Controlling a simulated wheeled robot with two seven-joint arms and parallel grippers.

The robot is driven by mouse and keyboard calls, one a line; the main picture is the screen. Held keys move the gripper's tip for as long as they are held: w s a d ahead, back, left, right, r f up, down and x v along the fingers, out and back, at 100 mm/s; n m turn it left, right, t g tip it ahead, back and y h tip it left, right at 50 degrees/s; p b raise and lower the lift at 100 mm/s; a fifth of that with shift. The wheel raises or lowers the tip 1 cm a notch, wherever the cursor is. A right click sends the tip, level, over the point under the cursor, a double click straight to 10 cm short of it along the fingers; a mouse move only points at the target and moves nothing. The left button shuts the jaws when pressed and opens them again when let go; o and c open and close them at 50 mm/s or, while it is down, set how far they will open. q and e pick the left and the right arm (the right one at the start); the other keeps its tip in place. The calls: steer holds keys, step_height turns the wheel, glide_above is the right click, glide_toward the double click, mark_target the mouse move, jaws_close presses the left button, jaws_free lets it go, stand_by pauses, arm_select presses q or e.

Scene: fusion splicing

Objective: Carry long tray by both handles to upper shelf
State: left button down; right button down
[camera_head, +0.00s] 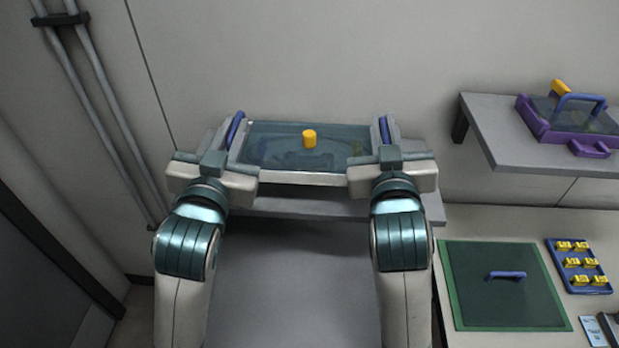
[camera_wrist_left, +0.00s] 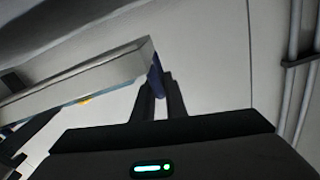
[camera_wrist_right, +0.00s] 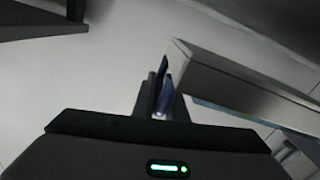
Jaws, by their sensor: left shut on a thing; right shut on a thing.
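The long tray (camera_head: 250,176) has a pale rim, a dark see-through green floor and a blue handle at each end. It is roughly level in the head view. My left gripper (camera_head: 213,160) is shut on the left blue handle (camera_head: 235,129), and my right gripper (camera_head: 389,156) is shut on the right blue handle (camera_head: 384,129). Both handles also show between the fingers in the left wrist view (camera_wrist_left: 156,78) and the right wrist view (camera_wrist_right: 163,82). A yellow cylinder (camera_head: 309,139) stands on the tray. A grey shelf (camera_head: 318,208) lies beneath the tray; I cannot tell whether they touch.
A lower grey surface (camera_head: 290,285) lies between my arms. At right, another wall shelf (camera_head: 490,130) bears a purple-edged tray (camera_head: 545,130). Below it, a worktop (camera_head: 510,222) holds a green panel (camera_head: 500,300) and a blue tray of yellow pieces (camera_head: 558,262).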

arm_select(q)
steer(key=shift+w+a, duration=0.1)
steer(key=shift+a, duration=0.2)
arm_select(e)
steer(key=shift+d, duration=0.3)
